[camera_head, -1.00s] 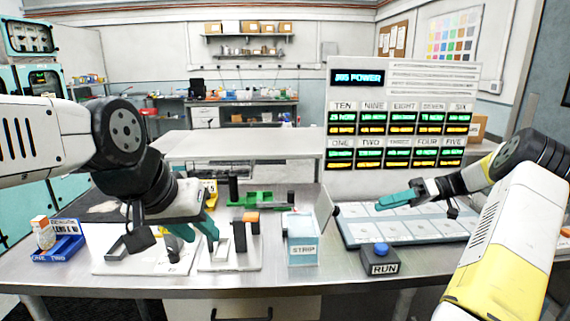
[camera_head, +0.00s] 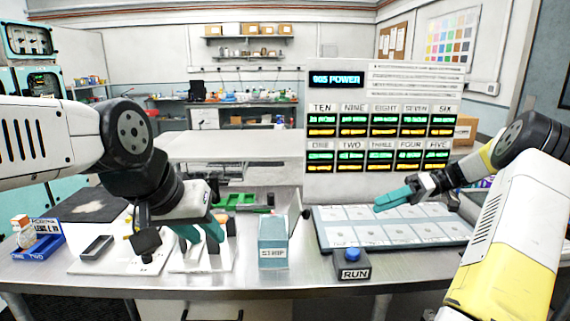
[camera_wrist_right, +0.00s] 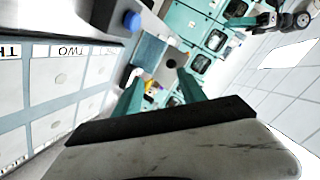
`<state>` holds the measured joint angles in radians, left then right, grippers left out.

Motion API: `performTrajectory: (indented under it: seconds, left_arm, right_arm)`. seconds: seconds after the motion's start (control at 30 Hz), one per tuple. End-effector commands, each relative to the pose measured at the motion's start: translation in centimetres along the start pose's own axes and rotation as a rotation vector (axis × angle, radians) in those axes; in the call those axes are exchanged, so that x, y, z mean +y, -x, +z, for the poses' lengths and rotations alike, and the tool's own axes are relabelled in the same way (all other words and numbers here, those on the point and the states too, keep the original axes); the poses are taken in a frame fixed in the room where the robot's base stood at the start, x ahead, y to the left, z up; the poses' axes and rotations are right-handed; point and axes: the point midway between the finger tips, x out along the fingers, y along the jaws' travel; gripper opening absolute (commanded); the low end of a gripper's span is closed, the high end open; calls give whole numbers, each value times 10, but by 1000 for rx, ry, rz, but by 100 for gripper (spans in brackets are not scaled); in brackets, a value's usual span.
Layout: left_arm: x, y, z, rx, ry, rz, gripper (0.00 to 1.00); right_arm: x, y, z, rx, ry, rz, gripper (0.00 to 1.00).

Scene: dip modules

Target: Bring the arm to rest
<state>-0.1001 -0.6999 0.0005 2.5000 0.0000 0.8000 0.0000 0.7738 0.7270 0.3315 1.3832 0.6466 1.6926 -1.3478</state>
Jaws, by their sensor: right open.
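My right gripper (camera_head: 392,201) hangs above the tray of pale square compartments at the right of the bench. In the right wrist view its two teal fingers (camera_wrist_right: 158,95) stand apart with nothing between them. My left gripper (camera_head: 203,236) points down over the white board at the left of the bench. Its teal fingers show, but part of it is hidden behind my wrist, and I cannot tell whether it is open or holds something.
A compartment tray (camera_head: 322,226) lies at right, with the RUN box (camera_head: 352,266) before it. The STRIP bin (camera_head: 272,252) stands mid-bench. A blue holder (camera_head: 45,247) is at far left. A display panel (camera_head: 385,88) rises behind. The front edge strip is clear.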

Motion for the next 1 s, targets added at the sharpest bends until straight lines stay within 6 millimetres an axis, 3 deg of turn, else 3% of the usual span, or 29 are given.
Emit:
performTrajectory:
  seconds: [0.27, 0.5, 0.77, 1.0]
  left_arm:
    - [0, 0, 0, 0, 1, 0, 32]
    - [0, 0, 0, 0, 0, 0, 32]
    - [0, 0, 0, 0, 1, 0, 32]
    - [0, 0, 0, 0, 0, 0, 32]
  right_arm:
    - [-34, -31, -11, -140, -99, 114, 48]
    - [-86, -68, -11, -288, -219, 337, 48]
    - [-160, -96, 17, -331, -322, 716, 48]
    - [-215, -105, 56, -177, -330, 997, 48]
